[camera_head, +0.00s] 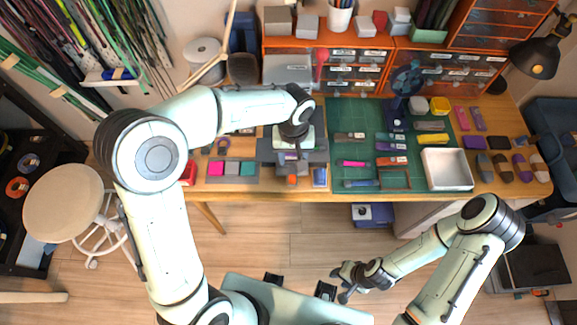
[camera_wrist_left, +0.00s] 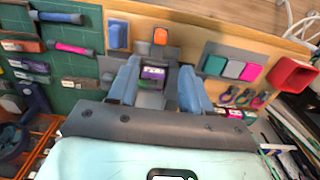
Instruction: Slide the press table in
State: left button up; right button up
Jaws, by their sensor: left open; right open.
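A grey press-like fixture (camera_head: 316,157) stands at the front edge of the bench, below my left arm. My left gripper (camera_head: 290,156) is over it, pointing down, and hides much of it. In the left wrist view the left gripper (camera_wrist_left: 158,90) is open, with its two blue-grey fingers apart. A purple labelled block (camera_wrist_left: 153,73) on the fixture shows between the fingers; I cannot tell whether they touch it. An orange part (camera_wrist_left: 160,36) lies beyond the fingertips, towards the bench edge. My right gripper (camera_head: 347,285) is open and empty, low over the floor, away from the bench.
A green mat (camera_head: 345,116) with several labelled tools lies right of the fixture. A white tray (camera_head: 447,185) is at the mat's right end. A grey strip with pink, grey and teal pads (camera_head: 232,168) lies to the left. Orange drawer units (camera_head: 340,75) stand behind.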

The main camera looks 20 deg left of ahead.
aim_at(292, 177)
pick_arm(q)
notch_tip(292, 177, down, 13)
dwell(0.5)
